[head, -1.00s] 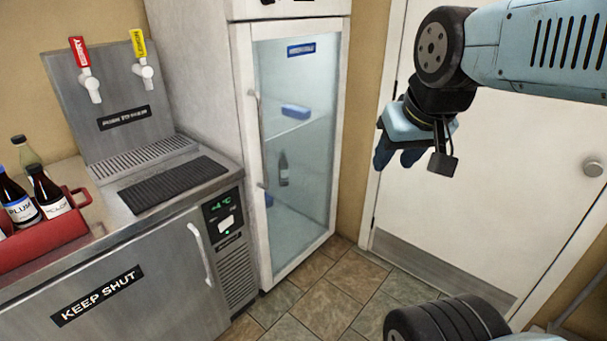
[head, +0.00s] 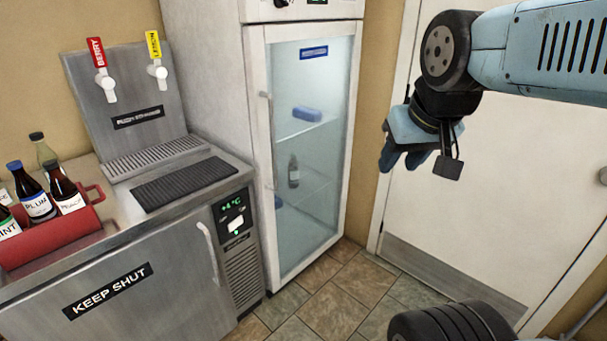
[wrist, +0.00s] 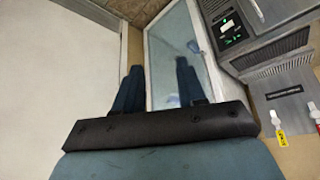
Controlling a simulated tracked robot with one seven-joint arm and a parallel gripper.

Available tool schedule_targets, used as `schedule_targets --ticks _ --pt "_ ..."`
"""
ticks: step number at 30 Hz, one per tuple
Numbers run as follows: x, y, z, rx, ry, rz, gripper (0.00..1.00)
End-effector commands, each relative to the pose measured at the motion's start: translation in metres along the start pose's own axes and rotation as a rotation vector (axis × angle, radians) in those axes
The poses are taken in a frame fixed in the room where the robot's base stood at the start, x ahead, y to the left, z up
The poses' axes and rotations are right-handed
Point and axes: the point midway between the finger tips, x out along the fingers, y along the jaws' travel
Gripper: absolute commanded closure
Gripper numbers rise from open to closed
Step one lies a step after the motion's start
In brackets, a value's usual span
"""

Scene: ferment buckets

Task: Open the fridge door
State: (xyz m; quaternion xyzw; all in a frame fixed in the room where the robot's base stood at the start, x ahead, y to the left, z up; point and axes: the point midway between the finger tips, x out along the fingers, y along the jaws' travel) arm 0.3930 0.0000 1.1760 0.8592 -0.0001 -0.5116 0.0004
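The tall white fridge (head: 205,70) stands left of centre in the head view. Its glass door (head: 318,190) is shut, with a white frame and a vertical handle (head: 267,140) along its left edge. A bottle and blue items show on shelves behind the glass. My gripper (head: 388,160) is raised to the right of the fridge, in front of the white room door, and touches nothing. In the wrist view its two blue fingers (wrist: 159,86) are spread with nothing between them, and the glass door (wrist: 172,45) shows beyond them.
A steel counter unit (head: 140,300) marked KEEP SHUT, with its own handle, stands left of the fridge. Drink taps (head: 107,90) and a red bottle carrier (head: 55,240) are on top. A white room door (head: 480,210) is on the right. The tiled floor before the fridge is clear.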

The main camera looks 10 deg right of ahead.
Motion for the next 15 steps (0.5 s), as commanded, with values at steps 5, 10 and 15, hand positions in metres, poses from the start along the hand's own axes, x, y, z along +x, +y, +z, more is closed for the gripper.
schedule_targets --ticks 5,10,15 --pt "0.020 0.001 -0.029 -0.009 0.048 0.005 0.60" --pt "0.053 0.002 -0.078 -0.027 0.147 0.012 0.60" --pt "0.089 -0.001 -0.123 -0.052 0.249 0.011 0.60"
